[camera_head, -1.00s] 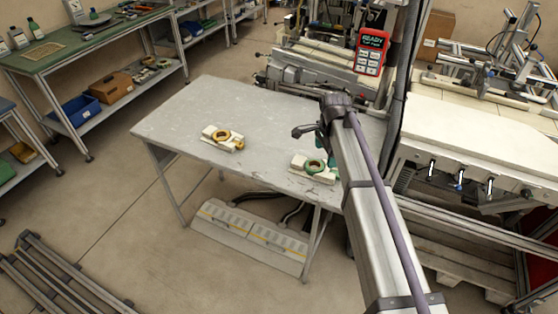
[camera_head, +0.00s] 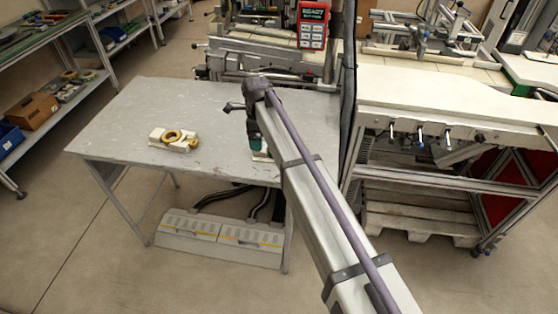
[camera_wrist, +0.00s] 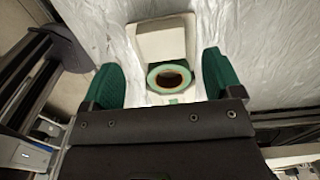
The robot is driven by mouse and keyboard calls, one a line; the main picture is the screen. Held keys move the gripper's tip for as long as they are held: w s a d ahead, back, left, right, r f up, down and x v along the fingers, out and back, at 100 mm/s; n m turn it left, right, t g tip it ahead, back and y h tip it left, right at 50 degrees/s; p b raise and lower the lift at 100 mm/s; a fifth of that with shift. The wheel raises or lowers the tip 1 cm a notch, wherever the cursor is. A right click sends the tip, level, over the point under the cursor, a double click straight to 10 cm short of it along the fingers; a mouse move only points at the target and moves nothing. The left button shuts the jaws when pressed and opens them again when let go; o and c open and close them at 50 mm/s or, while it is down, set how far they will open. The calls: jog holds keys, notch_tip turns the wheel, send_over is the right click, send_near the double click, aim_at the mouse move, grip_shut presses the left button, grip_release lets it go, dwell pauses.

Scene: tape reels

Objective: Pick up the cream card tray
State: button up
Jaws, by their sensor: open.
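In the wrist view a cream tray (camera_wrist: 158,40) lies on the grey table, with a green tape reel (camera_wrist: 172,77) on its near part. My gripper (camera_wrist: 160,76) is open, its green fingers apart on the left and right of the reel. I cannot tell whether they touch the tray. In the head view my arm hides most of this tray, and a green finger shows beside the arm. A second cream tray (camera_head: 157,136) with yellow tape reels (camera_head: 174,136) lies on the table to the left.
The grey table (camera_head: 120,125) is otherwise mostly clear. A machine with a red handheld panel (camera_head: 312,25) stands behind it. A white-topped bench (camera_head: 440,105) is to the right. Shelving with a cardboard box (camera_head: 32,110) stands at the left.

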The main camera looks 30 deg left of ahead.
jog(key=f+b, duration=0.5)
jog(key=shift+w+d+f, duration=0.15)
jog(key=shift+w+f, duration=0.05)
jog(key=shift+w, duration=0.05)
jog(key=shift+r, duration=0.3)
jog(key=c, duration=1.1)
